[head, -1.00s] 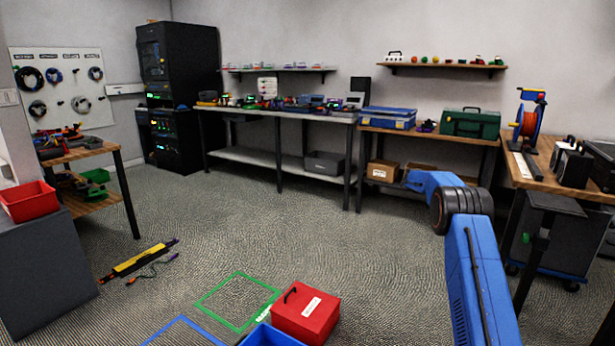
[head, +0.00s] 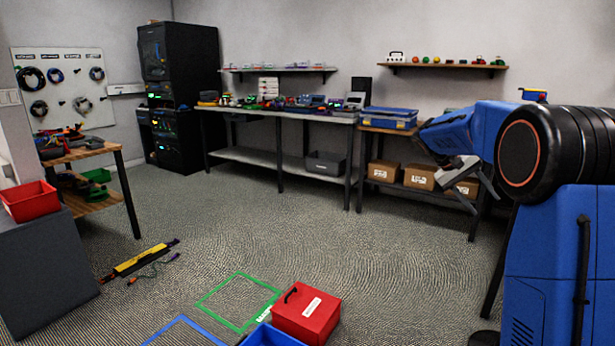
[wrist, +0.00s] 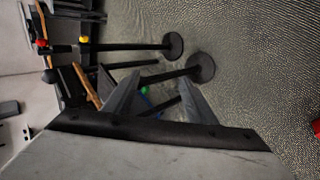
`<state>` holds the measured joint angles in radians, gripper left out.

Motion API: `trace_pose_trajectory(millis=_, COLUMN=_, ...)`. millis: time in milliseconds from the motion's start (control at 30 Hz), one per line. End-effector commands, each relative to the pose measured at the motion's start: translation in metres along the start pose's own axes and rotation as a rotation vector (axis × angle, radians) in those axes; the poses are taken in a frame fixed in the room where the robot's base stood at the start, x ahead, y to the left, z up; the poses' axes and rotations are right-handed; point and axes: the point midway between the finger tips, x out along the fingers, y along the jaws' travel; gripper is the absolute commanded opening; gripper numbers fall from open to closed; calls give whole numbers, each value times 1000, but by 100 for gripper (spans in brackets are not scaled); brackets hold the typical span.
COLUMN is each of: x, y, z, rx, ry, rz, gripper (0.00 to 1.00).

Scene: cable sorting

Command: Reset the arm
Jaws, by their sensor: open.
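My blue arm fills the right side of the head view, with a large black joint near the right edge. My gripper (head: 486,198) hangs from its far end, pointing down and to the right in front of the workbench with cardboard boxes. In the wrist view, my gripper (wrist: 161,80) shows two grey fingers spread apart with nothing between them. The gripper is open and empty.
A red box (head: 306,314) and a blue bin (head: 270,337) stand on the floor by a green taped outline (head: 217,318). A yellow power strip (head: 140,260) lies at left. A workbench (head: 385,130) stands behind my gripper. The middle floor is clear.

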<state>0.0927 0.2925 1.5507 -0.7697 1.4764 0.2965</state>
Motion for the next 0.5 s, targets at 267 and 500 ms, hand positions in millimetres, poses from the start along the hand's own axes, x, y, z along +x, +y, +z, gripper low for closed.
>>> trace_pose_trajectory(millis=267, x=-26, y=-7, z=80, rx=-32, ry=68, rz=-140, gripper=51)
trace_pose_trajectory(millis=500, x=-39, y=-20, z=150, rx=-55, ry=129, rz=-260, gripper=51)
